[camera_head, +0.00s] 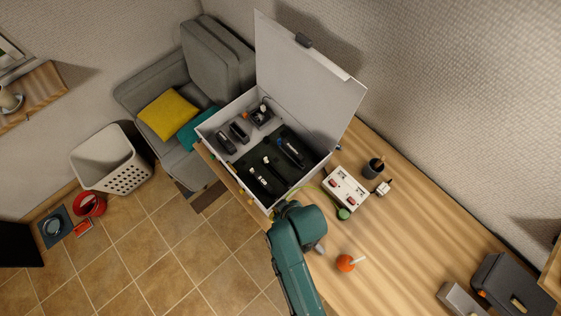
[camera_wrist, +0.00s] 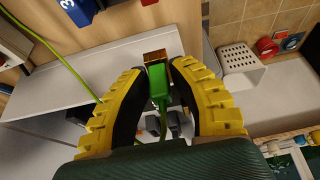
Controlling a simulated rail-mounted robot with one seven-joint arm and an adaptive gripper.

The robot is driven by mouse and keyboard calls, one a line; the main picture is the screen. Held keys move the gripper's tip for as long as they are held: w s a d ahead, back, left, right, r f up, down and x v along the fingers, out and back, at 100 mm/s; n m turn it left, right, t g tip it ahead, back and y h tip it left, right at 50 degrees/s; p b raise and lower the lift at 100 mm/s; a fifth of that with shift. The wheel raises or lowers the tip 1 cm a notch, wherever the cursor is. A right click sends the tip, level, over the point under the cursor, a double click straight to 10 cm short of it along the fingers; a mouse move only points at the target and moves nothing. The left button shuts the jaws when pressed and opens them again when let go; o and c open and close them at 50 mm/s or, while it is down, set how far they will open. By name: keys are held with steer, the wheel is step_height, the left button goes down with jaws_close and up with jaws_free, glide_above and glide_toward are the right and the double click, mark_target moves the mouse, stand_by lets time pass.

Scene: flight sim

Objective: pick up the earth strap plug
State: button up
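In the wrist view, the earth strap plug (camera_wrist: 157,82) shows as a green body with a brass-coloured end. It sits between the two yellow, ribbed fingers of my gripper (camera_wrist: 157,68), whose tips close in on both sides of the brass end. A green-yellow cable (camera_wrist: 55,55) runs from the upper left and passes behind the left finger. In the head view my arm hides most of my gripper (camera_head: 271,220); only small yellow parts show beside the open case's (camera_head: 232,185) near corner. The plug cannot be made out there.
A white box with red parts (camera_head: 346,188), a green disc (camera_head: 343,214), a dark cup (camera_head: 374,167) and an orange object (camera_head: 345,263) stand on the wooden table (camera_head: 420,235). A dark toolbox (camera_head: 512,285) is at lower right. The table's middle right is clear.

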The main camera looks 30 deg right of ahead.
steer(key=shift+c, duration=1.4)
steer(key=shift+r, duration=0.25)
jaws_close()
step_height(320, 180, up, 10)
steer(key=shift+f, duration=0.2)
steer(key=shift+r, duration=0.1)
step_height(320, 180, up, 3)
steer(key=p, duration=0.3)
steer(key=shift+p, duration=0.4)
